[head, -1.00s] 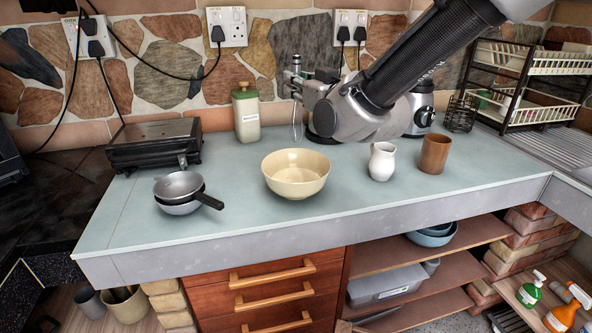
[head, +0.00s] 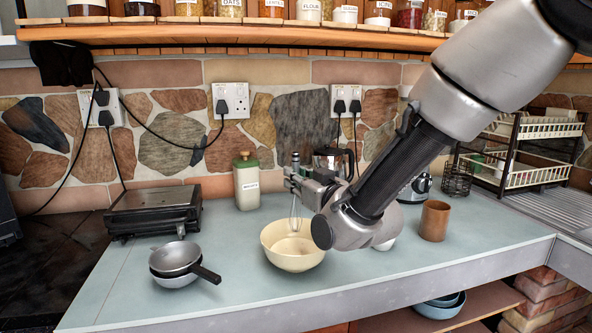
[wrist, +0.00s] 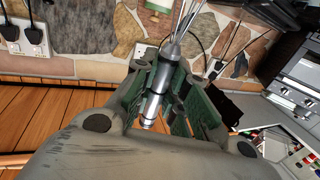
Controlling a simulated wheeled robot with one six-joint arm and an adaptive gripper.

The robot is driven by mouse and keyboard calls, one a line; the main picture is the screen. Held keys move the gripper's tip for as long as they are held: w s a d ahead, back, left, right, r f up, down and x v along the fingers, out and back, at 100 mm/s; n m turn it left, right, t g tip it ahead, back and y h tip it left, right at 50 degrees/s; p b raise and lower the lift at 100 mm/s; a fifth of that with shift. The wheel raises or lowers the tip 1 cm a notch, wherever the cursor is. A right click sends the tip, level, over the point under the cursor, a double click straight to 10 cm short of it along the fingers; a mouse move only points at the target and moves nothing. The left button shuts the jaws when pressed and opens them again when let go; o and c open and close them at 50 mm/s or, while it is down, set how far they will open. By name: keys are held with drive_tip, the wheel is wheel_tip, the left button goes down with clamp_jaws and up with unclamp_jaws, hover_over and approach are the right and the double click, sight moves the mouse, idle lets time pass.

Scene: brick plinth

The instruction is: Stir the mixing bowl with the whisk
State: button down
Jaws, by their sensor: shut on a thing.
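My gripper (head: 297,181) is shut on the metal handle of the whisk (head: 295,214). The whisk is upright with its wire loops down, and its handle (wrist: 157,95) shows between the finger pads in the wrist view. The cream mixing bowl (head: 292,263) stands on the counter below my gripper. The whisk's loops overlap the bowl's far rim and opening in the head view. I cannot tell whether their tips are inside the bowl or just above it. My arm comes in from the upper right. The bowl does not show clearly in the wrist view.
Two stacked pans (head: 176,262) stand left of the bowl, a black appliance (head: 152,212) behind them. A cream canister (head: 247,183) stands behind the bowl. A white jug (head: 384,244), partly hidden by my arm, and a brown cup (head: 434,220) are to the right. The front counter is clear.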

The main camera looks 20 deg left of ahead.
sight(299, 209)
drive_tip(key=shift+f, duration=3.8)
drive_tip(key=shift+d, duration=0.1)
